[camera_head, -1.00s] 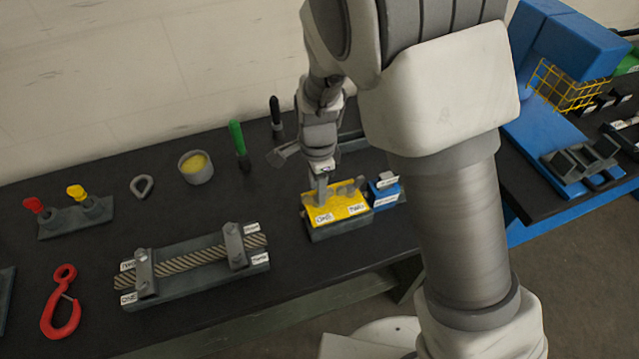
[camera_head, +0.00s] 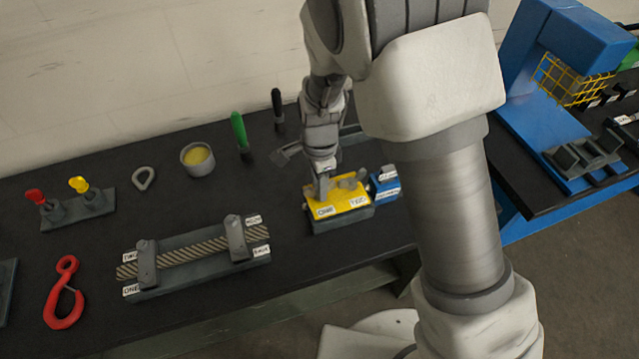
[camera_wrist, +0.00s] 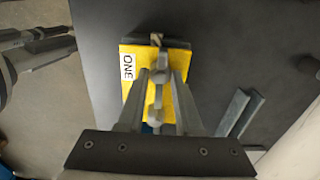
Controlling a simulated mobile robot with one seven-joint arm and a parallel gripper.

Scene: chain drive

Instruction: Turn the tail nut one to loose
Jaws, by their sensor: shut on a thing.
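A yellow-topped block (camera_head: 352,203) with labels ONE and TWO on its front edge sits on the dark bench; it also shows in the wrist view (camera_wrist: 130,92). Small grey parts (camera_head: 349,183) stand on its top. My gripper (camera_head: 322,194) reaches down onto its left part, beside the ONE label (camera_head: 325,211). In the wrist view its fingers (camera_wrist: 158,78) are shut on a small grey part, which appears to be nut one. The fingers hide most of this part, and its turned angle cannot be told.
A blue labelled block (camera_head: 384,184) stands close right of the yellow block. A rope clamp board (camera_head: 190,278) lies to the left. A cup (camera_head: 198,162), a green-handled tool (camera_head: 240,135) and a red hook (camera_head: 64,300) are farther off. Bare bench lies between.

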